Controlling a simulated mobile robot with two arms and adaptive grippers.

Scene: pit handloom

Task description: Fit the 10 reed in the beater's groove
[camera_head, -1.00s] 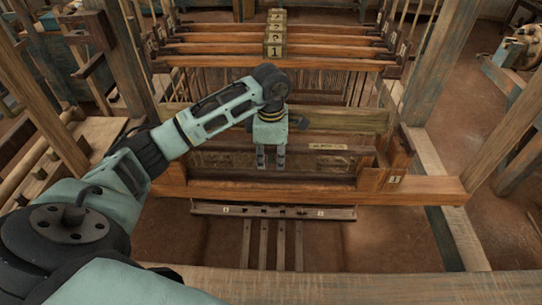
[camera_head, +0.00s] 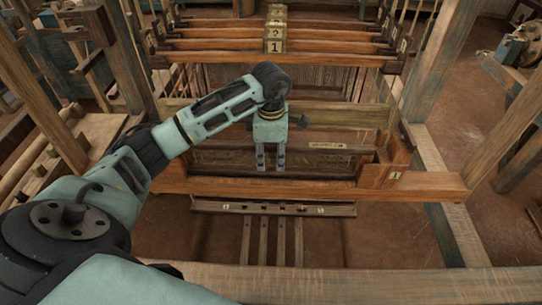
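The reed, a long dark framed strip with a pale tag (camera_head: 327,145), lies left to right at the beater. The tag is too small to read. The beater (camera_head: 330,189) is a reddish-brown wooden frame, with a tag marked 1 at its right end. Its groove cannot be made out. My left gripper (camera_head: 270,167) points down in front of the reed's middle, with its two fingers apart and a gap between them. It hides part of the reed, and I cannot tell whether it touches it. My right gripper is not in view.
Several shafts with numbered blocks (camera_head: 275,46) hang behind the beater. Below it are a tagged dark bar (camera_head: 270,208) and several treadles (camera_head: 263,242). A wooden beam (camera_head: 330,281) crosses the front. Upright loom posts (camera_head: 441,60) stand at both sides.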

